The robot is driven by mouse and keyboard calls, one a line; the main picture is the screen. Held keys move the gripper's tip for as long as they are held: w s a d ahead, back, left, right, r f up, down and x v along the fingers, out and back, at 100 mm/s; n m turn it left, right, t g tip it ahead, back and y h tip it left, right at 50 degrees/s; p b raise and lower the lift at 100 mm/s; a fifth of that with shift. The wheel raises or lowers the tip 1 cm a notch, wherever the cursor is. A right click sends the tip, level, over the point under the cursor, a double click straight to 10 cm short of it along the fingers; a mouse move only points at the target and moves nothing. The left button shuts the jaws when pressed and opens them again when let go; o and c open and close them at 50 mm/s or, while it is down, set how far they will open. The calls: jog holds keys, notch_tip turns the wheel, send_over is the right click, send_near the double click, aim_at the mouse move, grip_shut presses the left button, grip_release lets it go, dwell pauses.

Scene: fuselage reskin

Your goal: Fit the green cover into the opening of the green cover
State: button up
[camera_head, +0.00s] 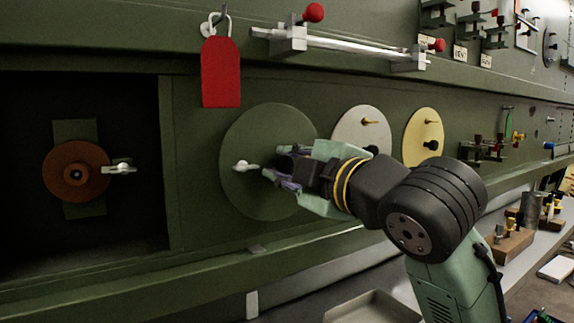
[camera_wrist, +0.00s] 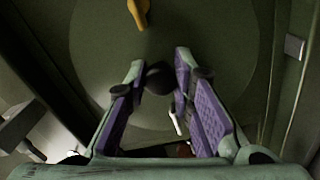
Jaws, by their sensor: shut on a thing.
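The round green cover (camera_head: 265,125) is upright against the green wall panel, left of the white and yellow discs. It fills much of the wrist view (camera_wrist: 95,60). My gripper (camera_head: 284,167) is in front of the cover's right half, with its purple-padded fingers (camera_wrist: 165,85) shut on a dark knob (camera_wrist: 158,78) on the cover. A pale winged handle (camera_head: 242,166) shows on the cover left of my fingers. A yellow handle (camera_wrist: 139,12) shows at the top of the wrist view. The opening's rim is hidden behind the cover, and I cannot tell whether the cover sits flush.
A red tag (camera_head: 221,72) hangs above the cover. A rail with red knobs (camera_head: 350,47) runs above right. A dark recess at left holds a brown disc (camera_head: 75,171). White (camera_head: 350,125) and yellow (camera_head: 418,125) discs are right. A tray (camera_head: 372,308) is below.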

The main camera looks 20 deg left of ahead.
grip_shut()
jog(key=shift+t+b, duration=0.4)
jog(key=shift+b, duration=0.25)
jog(key=shift+p+x, duration=0.35)
jog(key=shift+x, duration=1.3)
dwell(1.0)
jog(key=o, duration=0.8)
grip_release()
jog(key=shift+a, duration=0.1)
jog(key=shift+o, duration=0.2)
jog(key=shift+f, duration=0.1)
jog(key=shift+v, duration=2.6)
